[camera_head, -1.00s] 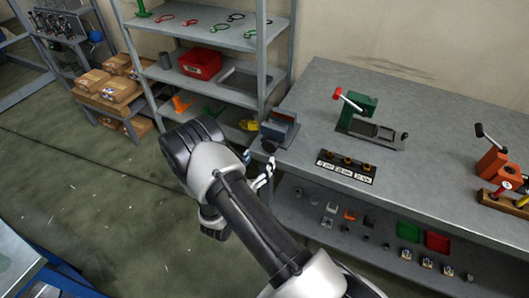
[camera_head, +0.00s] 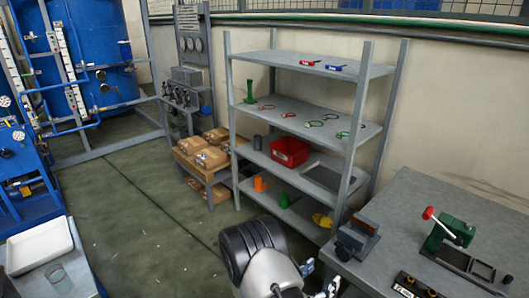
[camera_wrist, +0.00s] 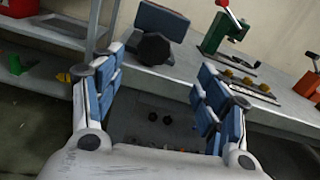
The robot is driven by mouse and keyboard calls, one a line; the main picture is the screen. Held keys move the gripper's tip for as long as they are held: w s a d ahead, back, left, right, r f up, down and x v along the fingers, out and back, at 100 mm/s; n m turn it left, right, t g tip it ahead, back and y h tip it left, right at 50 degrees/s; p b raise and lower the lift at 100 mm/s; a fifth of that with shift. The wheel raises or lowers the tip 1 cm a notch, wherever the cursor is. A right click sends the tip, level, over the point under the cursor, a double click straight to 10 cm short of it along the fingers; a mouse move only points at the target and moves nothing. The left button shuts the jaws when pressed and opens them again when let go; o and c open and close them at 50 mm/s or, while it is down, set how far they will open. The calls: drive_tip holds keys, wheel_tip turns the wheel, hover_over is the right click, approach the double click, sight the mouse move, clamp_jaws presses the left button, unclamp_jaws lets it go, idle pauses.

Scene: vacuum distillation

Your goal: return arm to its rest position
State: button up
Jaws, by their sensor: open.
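My gripper shows in the wrist view (camera_wrist: 155,100) with its two blue-padded fingers spread wide apart and nothing between them. In the head view my gripper (camera_head: 318,280) is at the bottom edge, partly cut off, just left of the grey workbench (camera_head: 405,205). A small grey vise-like block with a dark knob (camera_head: 356,238) sits on the bench corner near it. In the wrist view that block (camera_wrist: 160,20) appears beyond the fingers, apart from them.
A grey shelf rack (camera_head: 300,120) stands behind, holding a red bin (camera_head: 289,152) and coloured rings. A green press with a red-knobbed lever (camera_head: 452,232) is on the bench. Cardboard boxes (camera_head: 211,158) sit on a low stand. A white tray (camera_head: 38,246) is at left. The floor between is open.

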drive_tip(key=s+d+r+m+g, duration=0.4)
drive_tip(key=r+m+g, duration=0.15)
drive_tip(key=r, duration=0.25)
drive_tip(key=s+d+r+m+g, duration=0.3)
drive_tip(key=s+r+m+g, duration=0.15)
drive_tip(key=r+m, duration=0.2)
drive_tip(key=s+a+r+m+g+y, duration=0.1)
drive_tip(key=s+r+m+y, duration=0.25)
drive_tip(key=s, duration=0.25)
drive_tip(key=s+a+r+m+g+y, duration=0.1)
drive_tip(key=s+r+m+g+y, duration=0.1)
drive_tip(key=s+m, duration=0.25)
drive_tip(key=s+a+r+m+t+y, duration=0.3)
drive_tip(key=a+y, duration=0.1)
drive_tip(key=a, duration=0.2)
drive_tip(key=s+a+r+m+t+y, duration=0.3)
drive_tip(key=s+a+t+y, duration=0.1)
drive_tip(key=a+y, duration=0.1)
drive_tip(key=shift+s+a+r+m, duration=0.2)
drive_tip(key=shift+a+r+m, duration=0.1)
drive_tip(key=shift+a, duration=0.35)
